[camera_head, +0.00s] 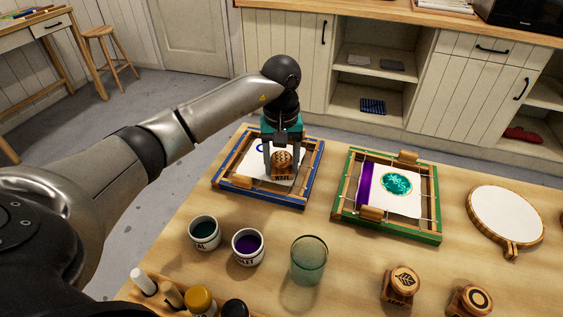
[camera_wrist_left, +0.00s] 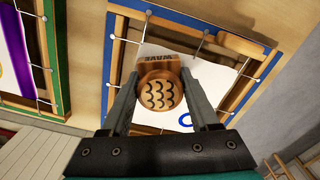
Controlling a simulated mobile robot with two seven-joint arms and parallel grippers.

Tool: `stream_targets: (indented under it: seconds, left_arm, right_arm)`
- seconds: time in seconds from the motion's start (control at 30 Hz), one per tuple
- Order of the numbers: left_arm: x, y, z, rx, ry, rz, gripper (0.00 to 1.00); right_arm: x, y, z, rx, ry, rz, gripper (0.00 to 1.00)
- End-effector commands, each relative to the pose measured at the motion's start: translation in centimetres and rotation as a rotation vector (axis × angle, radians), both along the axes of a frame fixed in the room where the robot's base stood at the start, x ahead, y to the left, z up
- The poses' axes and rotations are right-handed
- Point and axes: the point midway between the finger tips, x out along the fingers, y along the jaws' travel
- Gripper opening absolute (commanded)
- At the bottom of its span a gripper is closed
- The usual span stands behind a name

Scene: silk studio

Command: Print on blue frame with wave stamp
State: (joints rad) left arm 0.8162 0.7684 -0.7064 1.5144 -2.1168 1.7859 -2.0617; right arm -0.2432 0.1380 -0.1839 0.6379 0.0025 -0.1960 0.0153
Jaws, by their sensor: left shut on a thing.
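The blue frame (camera_head: 226,193) lies at the far left of the table with white cloth (camera_head: 253,167) stretched inside it. A blue ring-shaped print shows on the cloth, and part of it appears in the left wrist view (camera_wrist_left: 185,119). My left gripper (camera_head: 281,163) is shut on the wooden wave stamp (camera_head: 282,159), over the blue frame's cloth. The stamp's wave pattern and its label show in the left wrist view (camera_wrist_left: 159,93). I cannot tell whether the stamp touches the cloth. My right gripper is not in view.
The green frame (camera_head: 387,231) with a teal print and violet band lies to the right. Teal (camera_head: 204,233) and violet (camera_head: 248,246) pots and a glass (camera_head: 309,261) stand in front. A leaf stamp (camera_head: 402,285), a ring stamp (camera_head: 470,300) and a round hoop (camera_head: 506,216) are at the right.

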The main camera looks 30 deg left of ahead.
Motion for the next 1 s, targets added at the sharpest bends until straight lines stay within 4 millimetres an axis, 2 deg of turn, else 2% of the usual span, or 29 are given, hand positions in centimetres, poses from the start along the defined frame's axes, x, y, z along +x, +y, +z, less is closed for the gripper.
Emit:
stream_targets:
  seconds: [1.0]
  left_arm:
    - [-0.18, 0.0, -0.67, 0.002, 0.008, 0.0, 0.26]
  right_arm:
    - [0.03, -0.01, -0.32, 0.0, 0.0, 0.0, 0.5]
